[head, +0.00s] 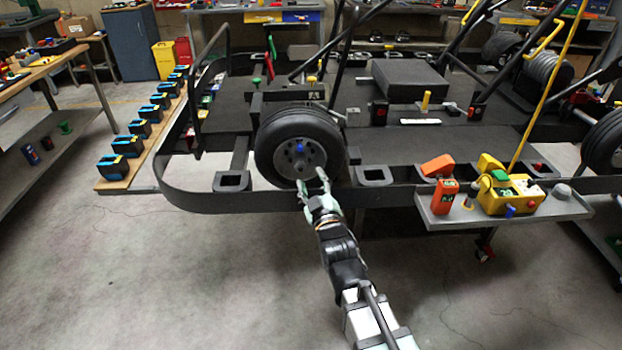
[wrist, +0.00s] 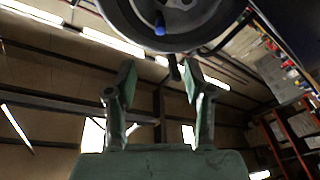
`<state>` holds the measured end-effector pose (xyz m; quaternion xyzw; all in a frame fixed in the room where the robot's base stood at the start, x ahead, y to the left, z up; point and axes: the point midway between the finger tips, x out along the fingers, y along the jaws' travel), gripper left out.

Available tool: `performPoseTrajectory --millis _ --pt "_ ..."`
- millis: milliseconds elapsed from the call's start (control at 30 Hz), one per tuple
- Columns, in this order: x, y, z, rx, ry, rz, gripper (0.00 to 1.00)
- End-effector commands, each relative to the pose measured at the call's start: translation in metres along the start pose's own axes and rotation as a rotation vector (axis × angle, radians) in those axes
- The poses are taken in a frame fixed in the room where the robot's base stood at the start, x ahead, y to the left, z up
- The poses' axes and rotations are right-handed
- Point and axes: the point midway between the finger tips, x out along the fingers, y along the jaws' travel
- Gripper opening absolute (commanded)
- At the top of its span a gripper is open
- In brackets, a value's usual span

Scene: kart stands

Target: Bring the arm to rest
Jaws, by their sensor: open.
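My gripper (head: 313,183) is in front of the lower part of a kart wheel in the head view. My arm reaches up to it from the bottom of the picture. In the wrist view my gripper (wrist: 160,80) has its two fingers apart with nothing held between them. The wheel (head: 270,141) has a black tyre, a grey hub and a blue piece at its centre. The wheel's rim (wrist: 190,22) and the blue piece (wrist: 160,27) show at the top of the wrist view, beyond the fingertips. I cannot tell whether a fingertip touches the wheel.
The dark kart frame (head: 200,205) spans the middle. A grey side shelf (head: 545,208) at right carries orange and yellow tools (head: 510,193). A wooden board (head: 120,182) with several black-and-blue holders stands at left. The concrete floor (head: 180,290) in front is clear.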

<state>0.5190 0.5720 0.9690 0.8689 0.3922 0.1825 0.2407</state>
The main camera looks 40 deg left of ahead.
Motion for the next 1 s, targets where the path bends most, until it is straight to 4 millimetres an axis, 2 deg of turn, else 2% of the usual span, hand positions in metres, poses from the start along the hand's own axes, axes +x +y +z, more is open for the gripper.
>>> performPoseTrajectory --millis 267,367,467,567,700,767,800,867,1000 --pt "0.0 -0.001 0.001 0.015 -0.005 -0.003 0.53" --pt "0.0 -0.008 0.012 0.052 -0.054 -0.033 0.53" --pt "-0.004 -0.021 0.033 0.111 -0.158 -0.09 0.53" --pt "-0.022 -0.048 0.075 0.189 -0.333 -0.171 0.53" --pt "-0.067 -0.068 0.162 0.283 -0.611 -0.235 0.53" --pt "-0.09 -0.073 0.197 0.319 -0.722 -0.249 0.53" --pt "-0.106 -0.075 0.219 0.343 -0.795 -0.254 0.53" --pt "-0.133 -0.077 0.252 0.378 -0.904 -0.259 0.53" --pt "-0.203 -0.081 0.32 0.463 -1.153 -0.258 0.53"
